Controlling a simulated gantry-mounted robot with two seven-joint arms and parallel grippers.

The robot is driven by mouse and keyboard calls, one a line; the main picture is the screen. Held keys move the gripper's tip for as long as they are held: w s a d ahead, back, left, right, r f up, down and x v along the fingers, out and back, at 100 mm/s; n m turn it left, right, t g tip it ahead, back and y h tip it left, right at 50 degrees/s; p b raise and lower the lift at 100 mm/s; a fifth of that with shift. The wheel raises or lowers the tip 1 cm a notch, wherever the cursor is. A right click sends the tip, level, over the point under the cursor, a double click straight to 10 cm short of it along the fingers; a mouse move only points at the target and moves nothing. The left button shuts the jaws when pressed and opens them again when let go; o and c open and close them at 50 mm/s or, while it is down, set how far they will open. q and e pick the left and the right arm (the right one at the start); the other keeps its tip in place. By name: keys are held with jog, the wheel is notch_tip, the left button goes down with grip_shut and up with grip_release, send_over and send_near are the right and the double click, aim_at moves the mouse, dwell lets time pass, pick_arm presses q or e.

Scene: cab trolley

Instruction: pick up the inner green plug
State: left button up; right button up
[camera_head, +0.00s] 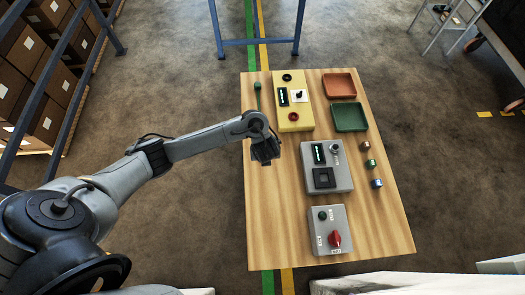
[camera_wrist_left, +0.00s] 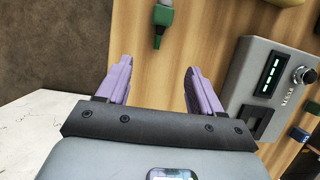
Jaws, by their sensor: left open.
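A green plug-like piece (camera_head: 258,87) with a thin stem lies on the wooden table near its far left edge. It also shows in the left wrist view (camera_wrist_left: 162,17), ahead of the fingers, its narrow end towards me. A small green-topped cylinder (camera_head: 370,163) stands at the table's right side; I cannot tell which green piece the task names. My left gripper (camera_head: 265,153) is over the table's left side, left of the grey display box. In the left wrist view its purple fingers (camera_wrist_left: 157,70) are apart with nothing between them. My right gripper is not in view.
A yellow box (camera_head: 306,119), a grey display box (camera_head: 340,181) and a grey red-switch box (camera_head: 322,216) stand on the table (camera_head: 285,235). Orange (camera_head: 339,96) and green (camera_head: 349,130) trays lie far right. Brown (camera_head: 365,147) and blue (camera_head: 377,184) cylinders stand right.

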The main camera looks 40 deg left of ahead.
pick_arm(q)
jog(key=w+a+f+b, duration=0.1)
jog(key=f, duration=0.1)
jog(key=w+a+f+b, duration=0.2)
jog(key=shift+a, duration=0.25)
jog(key=shift+b+x, duration=1.35)
jog(key=shift+x, duration=1.5)
jog(key=shift+w+a+r, duration=0.1)
jog(key=shift+w+a, duration=0.05)
grip_shut()
jog(key=shift+r, duration=0.1)
